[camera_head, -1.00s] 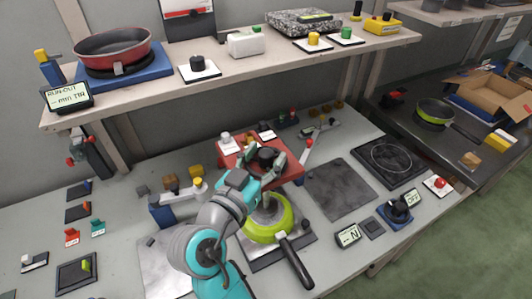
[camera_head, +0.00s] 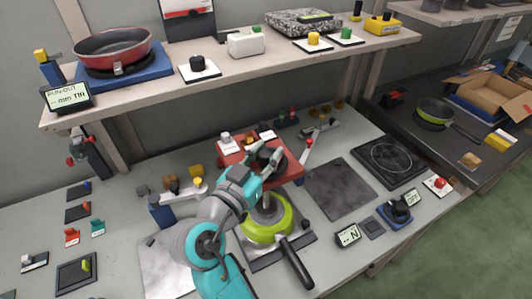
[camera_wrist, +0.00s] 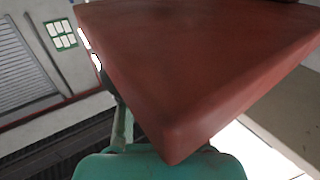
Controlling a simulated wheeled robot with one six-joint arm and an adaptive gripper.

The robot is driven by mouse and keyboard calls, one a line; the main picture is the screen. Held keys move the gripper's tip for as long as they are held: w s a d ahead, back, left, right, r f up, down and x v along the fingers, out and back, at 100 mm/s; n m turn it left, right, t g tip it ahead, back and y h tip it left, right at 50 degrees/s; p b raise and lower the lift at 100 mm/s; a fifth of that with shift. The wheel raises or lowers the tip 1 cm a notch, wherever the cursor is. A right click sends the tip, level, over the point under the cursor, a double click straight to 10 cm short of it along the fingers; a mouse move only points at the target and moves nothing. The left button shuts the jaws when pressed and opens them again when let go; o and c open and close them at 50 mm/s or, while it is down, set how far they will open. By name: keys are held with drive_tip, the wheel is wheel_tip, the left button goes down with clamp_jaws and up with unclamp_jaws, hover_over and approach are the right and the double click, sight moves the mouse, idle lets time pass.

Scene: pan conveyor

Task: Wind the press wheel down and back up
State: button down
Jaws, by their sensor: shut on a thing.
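The fingers hide part of the wheel. A green pan (camera_head: 282,215) with a black handle sits below and in front of the press, with a grey disc inside it. In the wrist view the red press block (camera_wrist: 190,70) fills most of the picture, and the fingers and wheel cannot be made out there.
A shelf (camera_head: 220,73) runs above and behind the press. A blue stand (camera_head: 161,212) is left of my arm. A red-tipped lever (camera_head: 308,143) is close right of the press. A bare dark plate (camera_head: 340,188) and a hob (camera_head: 388,160) lie further right.

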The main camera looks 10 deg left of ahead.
drive_tip(key=shift+m+g+h, duration=2.8)
drive_tip(key=shift+m+h, duration=0.1)
drive_tip(key=shift+h, duration=0.7)
drive_tip(key=c, duration=0.8)
unclamp_jaws()
drive_tip(key=v, duration=1.2)
